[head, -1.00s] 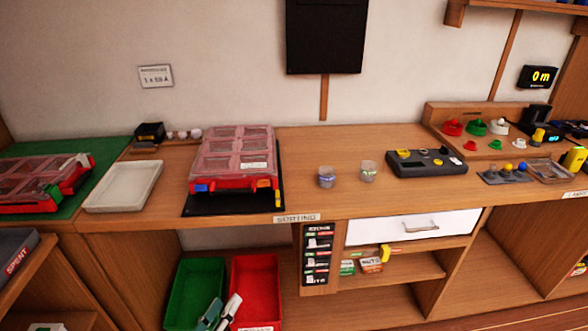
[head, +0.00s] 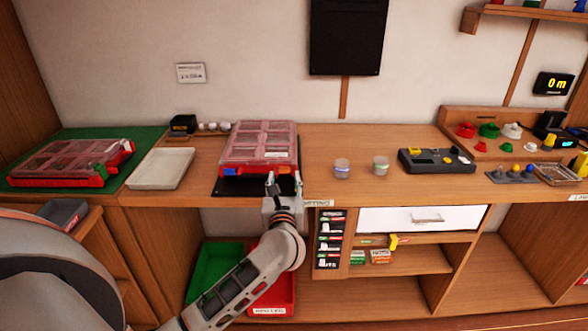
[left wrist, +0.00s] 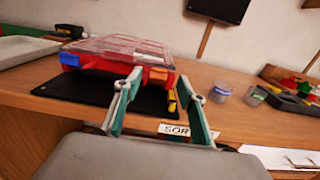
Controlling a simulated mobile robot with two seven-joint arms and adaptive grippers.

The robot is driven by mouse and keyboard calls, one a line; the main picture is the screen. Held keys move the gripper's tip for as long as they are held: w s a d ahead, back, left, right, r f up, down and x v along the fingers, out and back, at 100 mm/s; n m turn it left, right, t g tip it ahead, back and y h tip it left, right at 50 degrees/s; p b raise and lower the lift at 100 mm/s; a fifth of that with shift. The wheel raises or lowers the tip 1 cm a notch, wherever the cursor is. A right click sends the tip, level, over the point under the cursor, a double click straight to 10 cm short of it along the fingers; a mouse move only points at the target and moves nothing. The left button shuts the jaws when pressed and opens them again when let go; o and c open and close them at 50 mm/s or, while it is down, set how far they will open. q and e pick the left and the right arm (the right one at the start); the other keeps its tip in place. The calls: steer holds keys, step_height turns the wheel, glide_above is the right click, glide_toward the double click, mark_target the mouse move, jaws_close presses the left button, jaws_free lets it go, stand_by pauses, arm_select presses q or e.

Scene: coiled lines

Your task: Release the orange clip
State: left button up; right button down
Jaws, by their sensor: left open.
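The orange clip (left wrist: 158,76) is on the front of the red case (left wrist: 100,62), towards its right end, in the left wrist view. A blue clip (left wrist: 69,58) is at the case's left front; it also shows in the head view (head: 229,169). The case has a clear, pinkish lid, which looks closed, and rests on a black mat (left wrist: 95,88). My left gripper (head: 284,182) is open and empty in front of the case's right part. In the left wrist view its fingers (left wrist: 158,86) stand either side of the orange clip, apparently short of it. My right gripper is out of view.
A yellow piece (left wrist: 172,98) stands by the case's right front corner. A pale tray (head: 160,169) lies to the left, and two clear cups (head: 342,168) to the right. Below are a green bin (head: 212,268) and a red bin (head: 284,292). The bench edge runs under my gripper.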

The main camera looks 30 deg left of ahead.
mark_target(284, 168)
arm_select(q)
steer(key=x, duration=0.6)
steer(key=shift+a, duration=0.15)
steer(key=c, duration=1.1)
